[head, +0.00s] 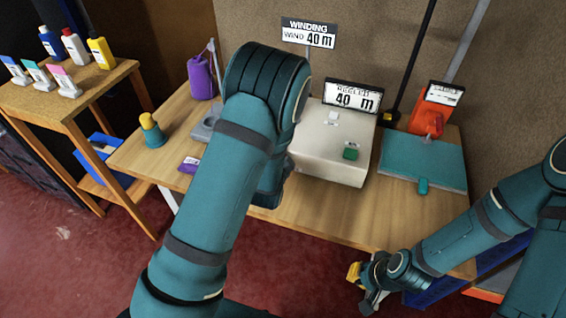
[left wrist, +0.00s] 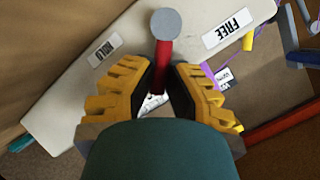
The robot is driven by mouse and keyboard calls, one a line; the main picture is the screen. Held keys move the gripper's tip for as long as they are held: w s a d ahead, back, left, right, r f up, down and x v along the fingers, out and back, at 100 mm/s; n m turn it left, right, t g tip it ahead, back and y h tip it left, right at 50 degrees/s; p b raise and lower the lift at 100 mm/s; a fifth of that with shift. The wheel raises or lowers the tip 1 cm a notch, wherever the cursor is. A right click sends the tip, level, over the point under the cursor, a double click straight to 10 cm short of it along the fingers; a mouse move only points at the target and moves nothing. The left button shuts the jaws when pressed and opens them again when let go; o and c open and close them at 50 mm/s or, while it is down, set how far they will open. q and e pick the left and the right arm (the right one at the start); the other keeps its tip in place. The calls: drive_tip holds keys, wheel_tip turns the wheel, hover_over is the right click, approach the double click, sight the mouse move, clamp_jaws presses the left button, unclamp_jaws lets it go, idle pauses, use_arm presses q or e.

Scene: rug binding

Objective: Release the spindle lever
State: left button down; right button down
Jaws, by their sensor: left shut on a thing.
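The spindle lever is a red rod (left wrist: 164,62) with a grey round knob (left wrist: 165,24), seen in the left wrist view. It stands between a HOLD label (left wrist: 105,48) and a FREE label (left wrist: 227,27) on a pale housing (left wrist: 68,88). My left gripper (left wrist: 163,80) has its yellow fingers on both sides of the rod, below the knob, and is shut on it. In the head view my left arm hides that gripper and the lever. My right gripper (head: 361,279) is low by the table's front edge, apart from the lever; its finger gap is unclear.
A cream machine (head: 325,165) with a green button (head: 350,151) stands on the wooden table (head: 330,215). Signs read WIND 40 m (head: 308,34) and 40 m (head: 352,98). Right are a teal mat (head: 420,160) and orange device (head: 430,118); left, a bottle shelf (head: 65,95).

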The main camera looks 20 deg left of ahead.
use_arm(q)
drive_tip(key=a+n+h+b, duration=0.1)
drive_tip(key=n+h+b, duration=0.1)
drive_tip(key=n, duration=0.1)
drive_tip(key=shift+a+r, duration=0.4)
drive_tip(key=shift+w+a+r+n+h+b, duration=0.15)
drive_tip(key=shift+a+n+h+b, duration=0.25)
drive_tip(key=shift+n+h+b, duration=0.4)
drive_tip(key=c, duration=1.2)
unclamp_jaws()
drive_tip(key=shift+c, duration=0.2)
drive_tip(key=v, duration=0.7)
drive_tip(key=shift+s+r, duration=0.15)
drive_tip(key=shift+s, duration=0.1)
